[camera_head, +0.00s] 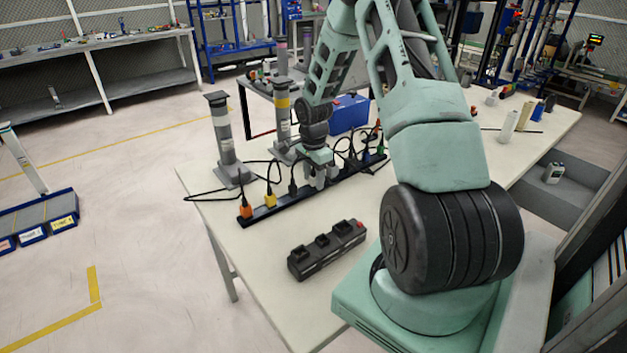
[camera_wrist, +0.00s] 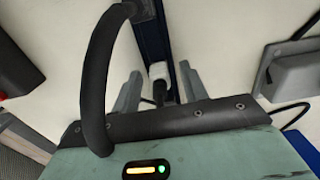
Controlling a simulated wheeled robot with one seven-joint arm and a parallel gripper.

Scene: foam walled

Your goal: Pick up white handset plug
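The white handset plug (camera_wrist: 160,72) shows in the wrist view on the dark power strip (camera_wrist: 152,42), between my two fingers. A dark part shows just below its white body. My gripper (camera_wrist: 160,88) is open, with one grey finger on each side of the plug and a visible gap to both. In the head view my gripper (camera_head: 319,178) points down over the middle of the long power strip (camera_head: 345,181). The white plug cannot be made out there behind the fingers.
Orange (camera_head: 246,211), yellow (camera_head: 270,199) and black (camera_head: 292,188) plugs with cables stand left of my gripper; more plugs stand to its right. A black socket box (camera_head: 327,249) lies in front. Grey posts (camera_head: 228,140) stand behind. A thick black cable (camera_wrist: 98,75) arches close to my wrist camera.

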